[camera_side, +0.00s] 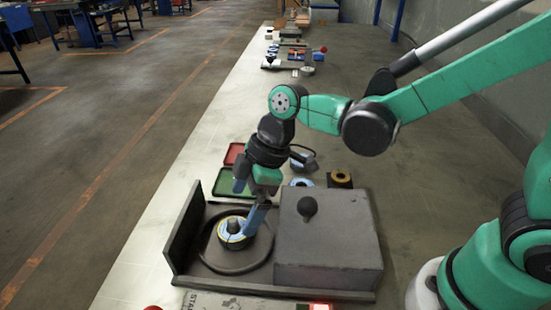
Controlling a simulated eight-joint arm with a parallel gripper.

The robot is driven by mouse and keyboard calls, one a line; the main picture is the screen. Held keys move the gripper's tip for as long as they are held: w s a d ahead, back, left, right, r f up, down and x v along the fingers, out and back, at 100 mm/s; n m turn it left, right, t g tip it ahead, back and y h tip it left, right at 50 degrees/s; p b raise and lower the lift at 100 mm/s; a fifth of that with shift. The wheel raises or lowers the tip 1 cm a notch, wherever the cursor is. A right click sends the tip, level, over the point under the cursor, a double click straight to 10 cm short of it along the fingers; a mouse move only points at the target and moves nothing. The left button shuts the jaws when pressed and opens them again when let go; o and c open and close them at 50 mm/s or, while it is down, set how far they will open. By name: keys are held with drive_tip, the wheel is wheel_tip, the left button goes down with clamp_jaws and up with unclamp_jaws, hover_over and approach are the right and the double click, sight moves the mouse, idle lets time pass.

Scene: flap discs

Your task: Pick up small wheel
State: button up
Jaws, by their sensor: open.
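A small wheel (234,231) with a blue and yellow rim and a dark centre sits on the dark round plate (213,258) of the fixture. My gripper (247,209) is open, tilted, and just above and to the right of this wheel. One blue finger reaches down close to the wheel's right edge, and the other finger is higher on the left. I cannot tell whether the near finger touches the wheel. Another disc (301,183), blue with a light ring, lies behind the fixture and is partly hidden.
A grey box (330,245) with a black knob (307,207) stands right of the plate. An upright dark wall (186,236) borders it on the left. Behind are a green tray (228,183), a red tray (234,153) and a dark block with a yellow ring (340,179).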

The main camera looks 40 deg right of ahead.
sight(236, 224)
drive_tip(key=shift+x, duration=2.75)
drive_tip(key=c, duration=1.3)
